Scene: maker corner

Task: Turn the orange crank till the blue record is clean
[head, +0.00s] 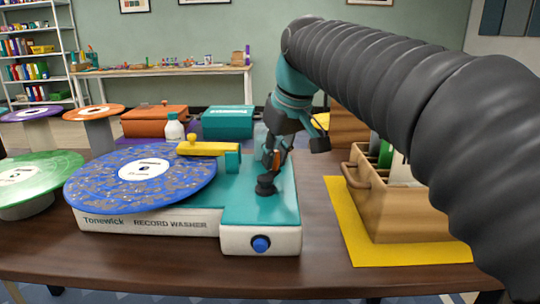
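The blue record (110,182) lies flat on the record washer (262,215), a white unit with a teal top. Grey-brown dirt patches cover much of its blue surface around the white label. A yellow arm (210,149) reaches over the record's far right edge. The orange crank (280,157) shows only as a small patch among my dark fingers, above a black hub (265,186) on the washer's right part. My gripper (274,158) points down there and appears shut on the crank; its fingers hide most of it.
A wooden crate (402,213) stands on a yellow mat (365,250) at right. A green record (35,172) is at left, with purple and orange records behind. A white bottle (174,128), orange box (153,121) and teal box (228,122) stand behind the washer.

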